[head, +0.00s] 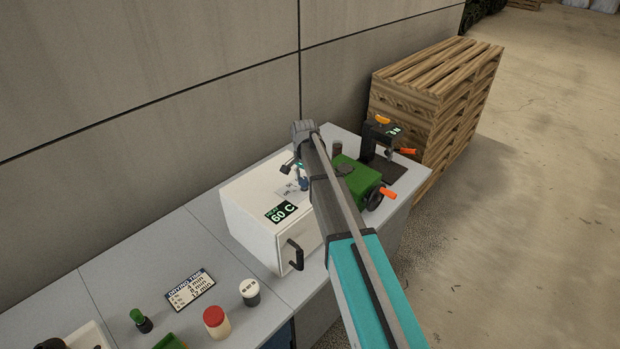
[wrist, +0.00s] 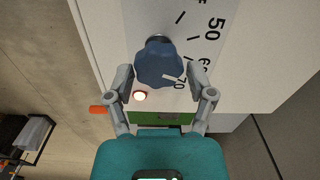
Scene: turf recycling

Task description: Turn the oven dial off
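The oven (head: 245,205) is a white box on the grey bench, with a black handle on its front and a "60 C" sign on top. In the wrist view the blue dial (wrist: 156,62) sits on a panel marked 50, 60 and 70. Its white pointer mark lies near the 70. An indicator lamp (wrist: 139,95) beside the dial glows. My gripper (wrist: 160,77) is open, one finger at each side of the dial, with small gaps showing. Whether the fingertips reach down around the dial I cannot tell. In the head view my arm partly hides the dial area.
A green machine (head: 357,178) with an orange-handled wheel stands close right of the oven. A black clamp-like device (head: 378,135) is behind it, near stacked pallets (head: 430,95). A drying-time sign (head: 189,288), a red-lidded jar (head: 216,321) and a white-lidded jar (head: 249,291) stand in front.

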